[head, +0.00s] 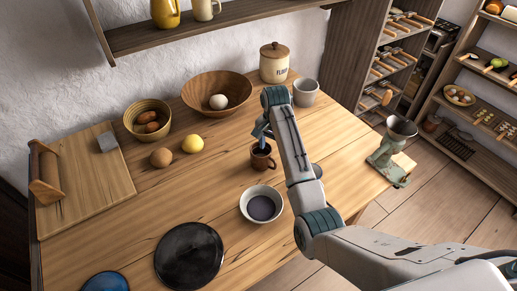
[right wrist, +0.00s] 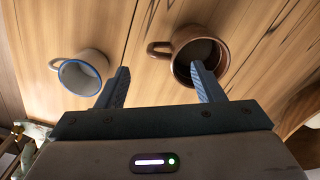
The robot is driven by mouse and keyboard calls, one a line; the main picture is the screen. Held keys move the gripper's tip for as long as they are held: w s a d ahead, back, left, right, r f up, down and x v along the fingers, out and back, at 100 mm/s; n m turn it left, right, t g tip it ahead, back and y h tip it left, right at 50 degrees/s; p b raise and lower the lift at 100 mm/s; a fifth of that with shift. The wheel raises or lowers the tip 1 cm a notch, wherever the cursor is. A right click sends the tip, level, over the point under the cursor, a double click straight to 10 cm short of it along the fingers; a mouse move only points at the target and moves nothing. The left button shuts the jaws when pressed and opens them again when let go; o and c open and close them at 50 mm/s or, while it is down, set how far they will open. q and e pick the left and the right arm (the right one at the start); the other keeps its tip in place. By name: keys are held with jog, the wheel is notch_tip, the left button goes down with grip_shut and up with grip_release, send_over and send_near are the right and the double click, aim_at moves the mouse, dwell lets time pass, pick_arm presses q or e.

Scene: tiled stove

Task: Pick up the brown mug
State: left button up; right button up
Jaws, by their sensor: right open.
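The brown mug (head: 262,162) stands upright on the wooden table, near the middle of the head view. In the right wrist view the mug (right wrist: 184,36) shows its open mouth, with its handle pointing left. My right gripper (head: 262,138) is at the mug, partly hiding it in the head view. The gripper (right wrist: 160,72) is open and empty. In the right wrist view its right finger overlaps the mug's mouth, and its left finger is left of the handle. I cannot tell whether either finger touches the mug. My left gripper is not in view.
A wooden bowl (head: 230,83), flour canister (head: 274,66), dark lid (head: 188,256) and cutting board (head: 95,170) are around.

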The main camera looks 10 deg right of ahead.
aim_at(272, 168)
jog(key=shift+w+f, duration=0.2)
jog(key=shift+f, duration=0.15)
jog(key=f, duration=0.2)
jog(key=s+f+p, duration=0.1)
jog(key=shift+f, duration=0.4)
jog(key=shift+w+f+p, duration=0.15)
jog(key=shift+f+p, duration=0.1)
jog(key=shift+f, duration=1.25)
jog(key=shift+w+f+p, duration=0.1)
jog(key=shift+f+p, duration=0.1)
jog(key=shift+f, duration=1.3)
jog(key=c, duration=1.3)
